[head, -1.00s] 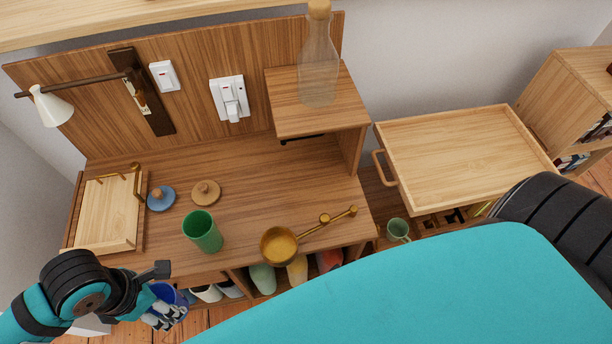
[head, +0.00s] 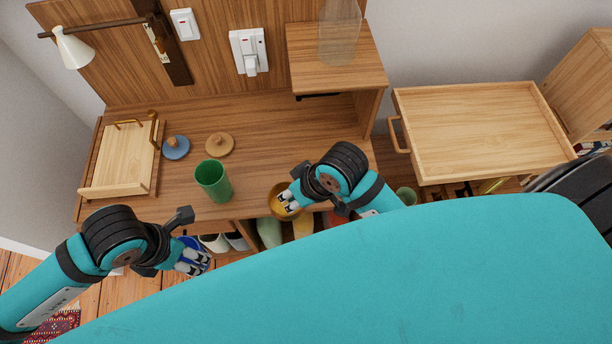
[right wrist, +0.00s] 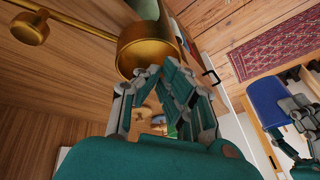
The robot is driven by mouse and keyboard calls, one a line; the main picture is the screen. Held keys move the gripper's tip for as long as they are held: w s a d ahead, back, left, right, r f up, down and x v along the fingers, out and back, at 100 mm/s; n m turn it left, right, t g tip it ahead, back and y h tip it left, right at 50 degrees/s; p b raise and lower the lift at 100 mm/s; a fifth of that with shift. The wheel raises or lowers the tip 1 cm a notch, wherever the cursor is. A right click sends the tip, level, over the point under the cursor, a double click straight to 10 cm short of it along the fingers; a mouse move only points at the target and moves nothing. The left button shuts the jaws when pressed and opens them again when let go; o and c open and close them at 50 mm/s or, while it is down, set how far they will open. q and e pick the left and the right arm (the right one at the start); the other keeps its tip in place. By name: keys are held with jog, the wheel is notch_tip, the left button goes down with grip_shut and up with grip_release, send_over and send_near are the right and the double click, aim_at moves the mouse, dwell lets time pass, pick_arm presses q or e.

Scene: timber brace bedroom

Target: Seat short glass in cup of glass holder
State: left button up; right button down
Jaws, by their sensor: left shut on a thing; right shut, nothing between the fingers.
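The short blue glass (head: 191,243) is in my left gripper (head: 195,262), at the table's front edge at lower left in the head view. The right wrist view also shows the blue glass (right wrist: 268,103), upright in the left fingers (right wrist: 297,112). The glass holder's brass cup (right wrist: 146,48) is right in front of my right gripper (right wrist: 157,78). In the head view my right gripper (head: 287,202) partly covers the brass cup (head: 274,201). The right fingers are shut and empty, close to the cup's wall; whether they touch it is unclear.
A taller green glass (head: 213,181) stands on the table left of the holder. Blue (head: 176,149) and tan (head: 220,145) knobbed lids lie behind it. A wooden tray (head: 120,188) is at left. A raised shelf (head: 335,70) carries a clear bottle (head: 340,35).

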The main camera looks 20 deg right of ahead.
pick_arm(q)
jog(key=shift+s+n, duration=0.15)
jog(key=shift+n, duration=0.15)
jog(key=shift+f, duration=0.1)
pick_arm(e)
jog(key=w+a+r+n+g, duration=0.2)
jog(key=w+a+r+g, duration=0.15)
jog(key=a, duration=0.25)
pick_arm(q)
jog(key=shift+s+d+n, duration=0.1)
jog(key=shift+n, duration=0.2)
jog(key=shift+f, duration=0.1)
pick_arm(e)
jog(key=w+d+r+m+g+h, duration=0.1)
jog(key=w+d+r+m+h, duration=0.1)
jog(key=w+d+r+m, duration=0.3)
jog(key=w+d+r+g+h, duration=0.2)
jog(key=w+d+r, duration=0.15)
jog(key=d, duration=0.35)
pick_arm(q)
jog(key=shift+f+b, duration=0.45)
pick_arm(e)
jog(key=shift+t, duration=0.25)
jog(key=x, duration=2)
jog(key=shift+s+a+r, duration=0.15)
jog(key=shift+s, duration=0.25)
pick_arm(q)
jog(key=shift+r, duration=0.1)
